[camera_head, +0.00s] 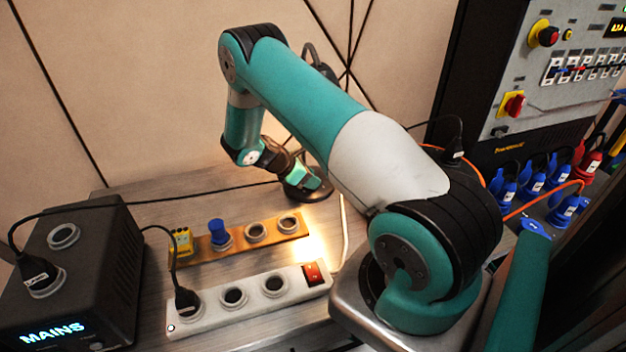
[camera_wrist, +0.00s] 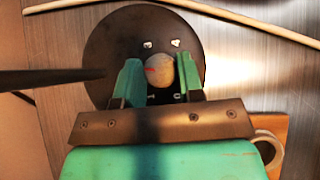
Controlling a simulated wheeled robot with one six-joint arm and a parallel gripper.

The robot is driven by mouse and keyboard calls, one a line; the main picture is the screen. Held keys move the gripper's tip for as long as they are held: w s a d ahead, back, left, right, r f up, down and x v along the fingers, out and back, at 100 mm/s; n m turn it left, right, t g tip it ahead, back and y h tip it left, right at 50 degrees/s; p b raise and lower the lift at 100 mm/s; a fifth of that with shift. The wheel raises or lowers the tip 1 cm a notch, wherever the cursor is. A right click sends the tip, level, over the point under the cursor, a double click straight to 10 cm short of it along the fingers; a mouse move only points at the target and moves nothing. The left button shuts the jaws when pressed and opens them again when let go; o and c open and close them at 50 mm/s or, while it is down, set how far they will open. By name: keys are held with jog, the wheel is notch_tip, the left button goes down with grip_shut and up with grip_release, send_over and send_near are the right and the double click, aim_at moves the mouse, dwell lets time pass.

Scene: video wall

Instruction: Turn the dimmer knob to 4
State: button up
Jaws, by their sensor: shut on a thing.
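The dimmer knob (camera_wrist: 159,70) is a small round pale knob with a red mark on its left side in the wrist view. It sits on a round dark base (camera_wrist: 104,42), which also shows at the back of the bench in the head view (camera_head: 309,193). Small white marks lie around the knob, but I cannot read them. My gripper (camera_wrist: 160,78) has its green fingers on either side of the knob, shut on it. In the head view my gripper (camera_head: 308,178) hides the knob.
A white power strip (camera_head: 255,307) with a red switch (camera_head: 315,273) lies in front of a wooden socket board (camera_head: 240,246) holding a blue plug (camera_head: 218,232). A black MAINS box (camera_head: 110,260) stands left. Cables cross the bench. A control panel (camera_head: 560,50) stands right.

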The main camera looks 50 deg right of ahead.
jog(key=m+g+y, duration=0.1)
jog(key=m, duration=0.1)
jog(key=m+g+y+b, duration=0.1)
jog(key=m+g, duration=0.1)
jog(key=m, duration=0.1)
jog(key=shift+w+d+f+m+y, duration=0.1)
jog(key=shift+w+f+m+y, duration=0.1)
jog(key=shift+m+y, duration=0.15)
jog(key=shift+d+r+m+g+y, duration=0.15)
jog(key=shift+m+g+y, duration=0.25)
jog(key=shift+m+y, duration=0.35)
jog(key=shift+d+m+g+y, duration=0.15)
jog(key=shift+m+g+y, duration=0.25)
jog(key=shift+m, duration=0.5)
jog(key=shift+s+m+y, duration=0.1)
jog(key=shift+m+y, duration=0.2)
jog(key=shift+a, duration=0.1)
jog(key=o, duration=0.9)
jog(key=shift+c, duration=0.2)
jog(key=shift+o, duration=0.3)
